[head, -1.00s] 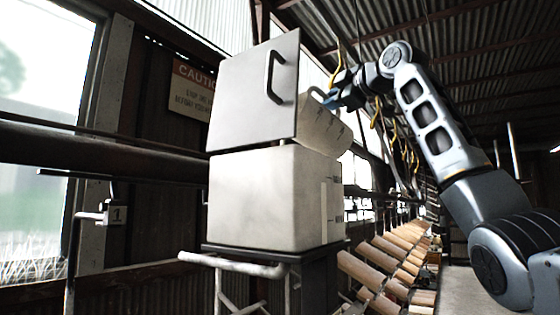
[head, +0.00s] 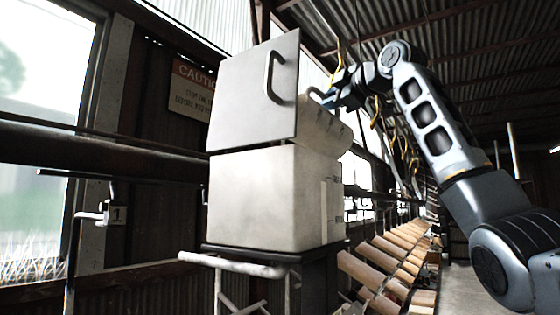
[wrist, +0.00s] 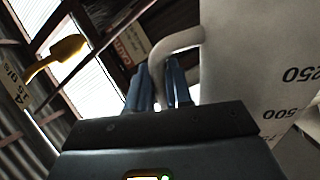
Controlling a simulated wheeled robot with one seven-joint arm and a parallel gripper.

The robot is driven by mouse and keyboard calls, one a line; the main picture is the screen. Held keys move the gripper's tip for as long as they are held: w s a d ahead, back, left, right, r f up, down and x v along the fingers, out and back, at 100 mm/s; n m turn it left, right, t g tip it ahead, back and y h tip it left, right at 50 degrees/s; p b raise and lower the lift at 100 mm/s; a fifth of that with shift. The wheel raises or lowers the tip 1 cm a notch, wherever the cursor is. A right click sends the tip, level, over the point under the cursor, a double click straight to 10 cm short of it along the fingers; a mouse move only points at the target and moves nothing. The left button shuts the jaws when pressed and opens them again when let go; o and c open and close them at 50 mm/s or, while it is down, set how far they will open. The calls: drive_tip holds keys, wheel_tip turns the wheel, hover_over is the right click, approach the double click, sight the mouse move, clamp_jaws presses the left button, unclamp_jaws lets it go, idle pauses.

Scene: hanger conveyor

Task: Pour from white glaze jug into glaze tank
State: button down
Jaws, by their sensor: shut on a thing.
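The white glaze jug (head: 322,128) is tilted behind the raised lid, above the glaze tank, and the lid hides part of it. In the wrist view its white side (wrist: 250,65) carries black volume marks. The glaze tank (head: 265,200) is a pale box on a stand, with its grey lid (head: 252,95) standing up and a handle on it. My gripper (head: 330,98) is at the upper right of the lid. In the wrist view its blue fingers (wrist: 164,85) are shut on the jug's handle (wrist: 178,42). The jug's mouth and any liquid are hidden.
A grey tube rail (head: 235,265) stands in front of the tank stand. Wooden rollers (head: 385,260) run behind to the right. A caution sign (head: 192,90) hangs on the left wall. Yellow hooks (head: 377,112) hang near the arm, and one yellow hook (wrist: 66,48) shows in the wrist view.

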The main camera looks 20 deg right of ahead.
sight(338, 109)
drive_tip(key=shift+s+a+f+n, duration=0.15)
drive_tip(key=shift+a+f+n, duration=0.05)
drive_tip(key=shift+a+n, duration=0.55)
drive_tip(key=shift+s+a+f+n, duration=0.15)
drive_tip(key=shift+a+f+n, duration=0.05)
drive_tip(key=shift+a+n, duration=0.55)
idle(3.4)
drive_tip(key=d+m, duration=0.3)
drive_tip(key=w+d+m, duration=0.1)
drive_tip(key=m, duration=0.1)
drive_tip(key=shift+d+r, duration=0.3)
drive_tip(key=shift+r, duration=0.1)
drive_tip(key=f+m, duration=0.1)
drive_tip(key=d+f+m, duration=0.1)
drive_tip(key=m, duration=0.1)
drive_tip(key=shift+w+d+m, duration=0.1)
drive_tip(key=shift+m, duration=0.2)
drive_tip(key=shift+d+f+m, duration=0.2)
drive_tip(key=shift+d+m, duration=0.05)
drive_tip(key=shift+m, duration=0.45)
